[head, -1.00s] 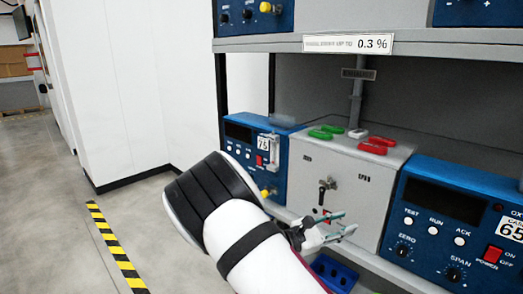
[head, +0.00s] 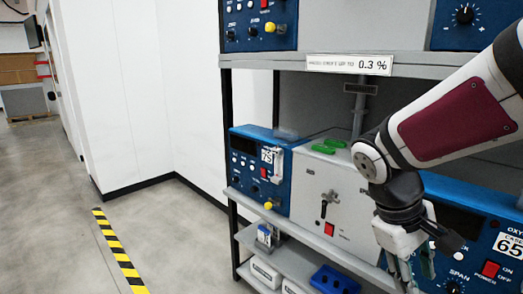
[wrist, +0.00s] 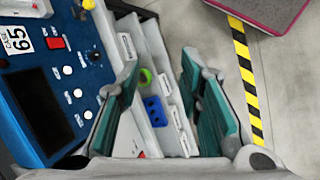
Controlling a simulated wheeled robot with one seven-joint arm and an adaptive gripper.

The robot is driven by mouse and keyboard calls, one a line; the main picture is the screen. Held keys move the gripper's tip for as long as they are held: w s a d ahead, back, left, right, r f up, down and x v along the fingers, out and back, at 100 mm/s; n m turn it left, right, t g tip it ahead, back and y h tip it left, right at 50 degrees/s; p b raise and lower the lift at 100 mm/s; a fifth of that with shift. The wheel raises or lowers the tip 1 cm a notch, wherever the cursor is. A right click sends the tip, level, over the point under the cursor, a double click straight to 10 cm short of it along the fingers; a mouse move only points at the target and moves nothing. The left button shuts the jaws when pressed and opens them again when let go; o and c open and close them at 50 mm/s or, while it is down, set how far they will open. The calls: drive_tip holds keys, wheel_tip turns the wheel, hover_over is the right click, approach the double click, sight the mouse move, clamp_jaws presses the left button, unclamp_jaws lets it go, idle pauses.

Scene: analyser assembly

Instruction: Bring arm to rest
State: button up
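My gripper (wrist: 160,85) shows in the wrist view with its two green-padded fingers spread apart and nothing between them. It points down past the shelf front. In the head view my arm (head: 455,130) reaches in from the right edge and bends down. There the gripper hangs in front of the right blue analyser (head: 500,225), partly cut off by the bottom edge. The analyser, marked 65, also shows at the left of the wrist view (wrist: 45,90).
A grey box (head: 305,190) with a black switch handle stands on the shelf beside a left blue analyser (head: 250,165). A blue bin (head: 335,278) and white boxes sit on the lower shelf. Open floor with a yellow-black strip (head: 120,255) lies left.

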drive_tip(key=s+a+r+m+t+y+p, duration=0.1)
drive_tip(key=s+a+r+m+t+y, duration=0.1)
drive_tip(key=s, duration=0.4)
drive_tip(key=s+a+r+m+t+y, duration=0.2)
drive_tip(key=s+a+r+t, duration=0.1)
drive_tip(key=s+a+r, duration=0.1)
drive_tip(key=shift+s+a+r+y+p, duration=0.4)
drive_tip(key=shift+s+r, duration=0.15)
drive_tip(key=shift+s, duration=0.45)
drive_tip(key=shift+d, duration=0.1)
